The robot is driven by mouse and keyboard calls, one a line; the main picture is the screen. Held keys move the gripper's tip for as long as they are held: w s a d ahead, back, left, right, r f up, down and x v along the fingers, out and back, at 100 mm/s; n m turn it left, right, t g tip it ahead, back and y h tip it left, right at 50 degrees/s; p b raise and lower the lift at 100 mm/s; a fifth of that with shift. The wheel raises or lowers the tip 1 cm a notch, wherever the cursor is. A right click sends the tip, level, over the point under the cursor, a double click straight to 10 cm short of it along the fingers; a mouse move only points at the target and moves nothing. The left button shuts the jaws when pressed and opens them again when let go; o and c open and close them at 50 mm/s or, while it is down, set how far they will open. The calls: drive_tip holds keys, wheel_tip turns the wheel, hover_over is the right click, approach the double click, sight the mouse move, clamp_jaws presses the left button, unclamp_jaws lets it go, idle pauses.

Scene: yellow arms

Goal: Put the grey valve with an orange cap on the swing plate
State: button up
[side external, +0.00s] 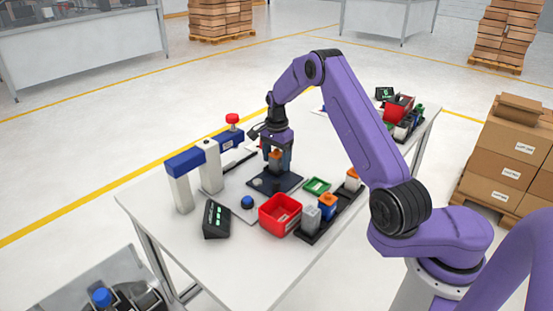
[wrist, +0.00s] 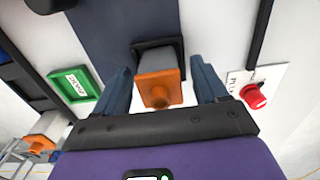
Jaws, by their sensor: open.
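The grey valve with an orange cap (side external: 276,157) stands upright at the dark swing plate (side external: 288,184). In the wrist view the valve (wrist: 158,85) has its grey body at a black square seat on the dark blue plate (wrist: 112,30). My gripper (side external: 276,165) is over the plate, pointing down. In the wrist view my gripper (wrist: 160,68) has one finger on each side of the valve. The fingers are open, with gaps to the valve. The valve's bottom contact is partly hidden.
A red bin (side external: 280,214), a green tray (side external: 317,186) and a black rack (side external: 314,236) with several parts are in front and to the right. A blue-topped white post frame (side external: 185,165) and a black display (side external: 216,220) are left. A red knob (wrist: 253,96) is close by.

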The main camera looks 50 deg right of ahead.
wheel_tip(320, 180, up, 12)
drive_tip(key=shift+f, duration=0.15)
drive_tip(key=shift+r, duration=0.2)
drive_tip(key=shift+w+a, duration=0.1)
drive_tip(key=shift+a, duration=0.2)
drive_tip(key=s+a+r+n, duration=0.2)
drive_tip(key=s+a+n, duration=0.2)
drive_tip(key=a+n, duration=0.4)
drive_tip(key=s+a+r+n, duration=0.2)
drive_tip(key=s+a+n, duration=0.3)
drive_tip(key=a, duration=0.6)
drive_tip(key=s+d+n, duration=0.1)
drive_tip(key=s+n, duration=0.7)
drive_tip(key=s, duration=0.6)
drive_tip(key=s+d+f+n, duration=0.1)
drive_tip(key=s+n, duration=0.8)
drive_tip(key=s, duration=0.5)
drive_tip(key=shift+s+d+f+n, duration=0.2)
drive_tip(key=shift+d+f+n, duration=0.1)
drive_tip(key=shift+d, duration=0.1)
drive_tip(key=shift+r, duration=0.1)
drive_tip(key=shift+c, duration=0.3)
